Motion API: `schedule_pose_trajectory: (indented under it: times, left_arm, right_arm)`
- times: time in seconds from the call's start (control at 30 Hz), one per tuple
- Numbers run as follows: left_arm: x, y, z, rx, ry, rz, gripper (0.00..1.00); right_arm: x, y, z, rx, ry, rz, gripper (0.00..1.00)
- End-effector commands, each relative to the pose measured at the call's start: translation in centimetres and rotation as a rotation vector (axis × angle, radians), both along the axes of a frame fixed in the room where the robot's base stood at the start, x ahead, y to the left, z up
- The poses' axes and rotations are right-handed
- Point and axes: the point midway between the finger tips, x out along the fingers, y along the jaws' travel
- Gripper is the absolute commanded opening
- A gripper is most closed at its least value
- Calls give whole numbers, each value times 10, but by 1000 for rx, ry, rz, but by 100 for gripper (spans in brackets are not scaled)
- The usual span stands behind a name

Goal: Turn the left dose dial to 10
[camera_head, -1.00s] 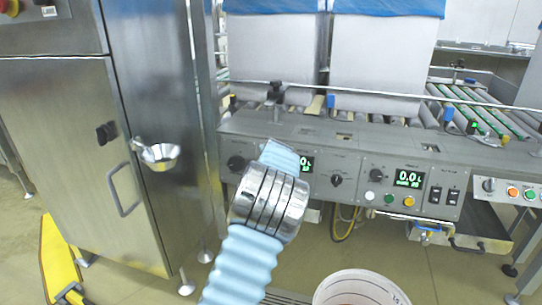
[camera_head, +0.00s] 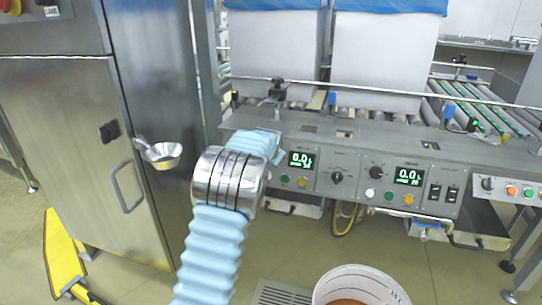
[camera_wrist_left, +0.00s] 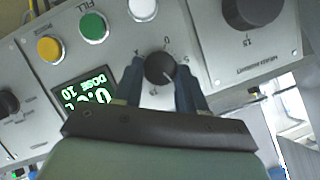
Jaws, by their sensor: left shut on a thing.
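The left dose dial (camera_wrist_left: 160,69) is a round black knob with a light pointer line, seen in the left wrist view between my fingers. The pointer slants toward the lower right of that view, and printed numbers ring the knob. My left gripper (camera_wrist_left: 163,86) is shut on the dial, a finger on either side. In the head view my left arm hides the dial and fingertips. The left dose display (camera_head: 301,159) reads 0.0 in green; it also shows in the wrist view (camera_wrist_left: 86,95), with "DOSE 10" beside the large digits. My right gripper is out of view.
A middle knob (camera_head: 337,177) and a right dial (camera_head: 377,172) with its display (camera_head: 409,177) share the panel. Coloured buttons sit near the fingers, including a green one (camera_wrist_left: 93,27). A steel cabinet (camera_head: 60,130) with a scoop (camera_head: 160,153) stands left. A white bucket (camera_head: 362,285) stands below.

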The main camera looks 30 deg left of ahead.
Motion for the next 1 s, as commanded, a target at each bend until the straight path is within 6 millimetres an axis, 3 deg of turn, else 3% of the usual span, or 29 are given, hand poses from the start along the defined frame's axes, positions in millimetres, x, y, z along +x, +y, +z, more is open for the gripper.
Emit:
schedule_pose_trajectory:
  times: [0.2, 0.23, 0.4, 0.77, 1.0]
  left_arm:
    - [0, 0, -2, 0, 3, 0, 10]
    - [0, 0, -2, 0, 3, 0, 42]
    - [0, 0, -1, 1, 3, -1, 66]
    - [-4, -3, 5, 1, 0, -2, 66]
    - [-38, -21, 37, -2, -2, -6, 66]
  right_arm:
    - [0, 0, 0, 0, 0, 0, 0]
    - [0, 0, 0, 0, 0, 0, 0]
    - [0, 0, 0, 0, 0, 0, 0]
    - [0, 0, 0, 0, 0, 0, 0]
    - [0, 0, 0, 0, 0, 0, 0]
